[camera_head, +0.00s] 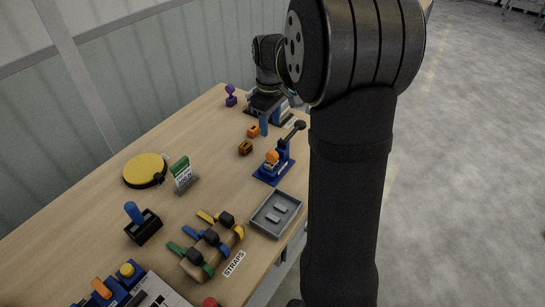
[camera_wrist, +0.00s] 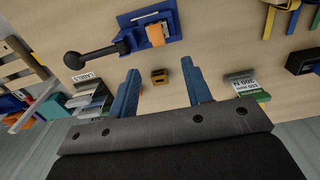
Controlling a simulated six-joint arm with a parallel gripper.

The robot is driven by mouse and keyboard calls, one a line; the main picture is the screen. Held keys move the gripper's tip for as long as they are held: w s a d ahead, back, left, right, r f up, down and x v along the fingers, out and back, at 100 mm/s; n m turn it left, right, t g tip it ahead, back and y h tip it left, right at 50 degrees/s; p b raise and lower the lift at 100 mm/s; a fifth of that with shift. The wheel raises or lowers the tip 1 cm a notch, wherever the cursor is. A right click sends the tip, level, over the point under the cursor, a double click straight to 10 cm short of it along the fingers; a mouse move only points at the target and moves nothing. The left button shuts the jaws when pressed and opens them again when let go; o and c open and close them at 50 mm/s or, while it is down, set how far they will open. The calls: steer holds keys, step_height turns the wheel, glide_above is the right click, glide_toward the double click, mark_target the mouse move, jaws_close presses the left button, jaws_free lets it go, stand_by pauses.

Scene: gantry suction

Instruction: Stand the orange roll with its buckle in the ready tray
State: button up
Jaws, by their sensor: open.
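An orange roll (camera_head: 272,157) sits in a blue fixture (camera_head: 270,174) with a black lever; the roll also shows in the wrist view (camera_wrist: 155,35). A small brown-orange block with a dark mark (camera_head: 245,148) lies on the table; it appears between my fingers in the wrist view (camera_wrist: 160,79). A brighter orange block (camera_head: 253,131) lies beside my finger. I cannot tell which piece is the buckle. A grey tray (camera_head: 254,222) with two light pieces inside stands at the table's front edge; its label is not legible. My gripper (camera_wrist: 159,69) is open and empty, above the table behind the fixture.
A rack with coloured straps (camera_head: 208,240) stands left of the tray. A yellow disc (camera_head: 145,169), a green-white sign (camera_head: 181,172), a black holder with a blue handle (camera_head: 143,227) and a purple stamp (camera_head: 231,96) stand on the table. Bare wood lies between the sign and the fixture.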

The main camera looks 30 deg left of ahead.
mark_target(272, 151)
step_height(272, 151, down, 9)
steer(key=shift+r, duration=0.2)
steer(key=shift+w+d+f, duration=0.1)
steer(key=shift+f, duration=1.25)
steer(key=shift+w+d+f, duration=0.1)
steer(key=shift+f, duration=1.2)
jaws_close()
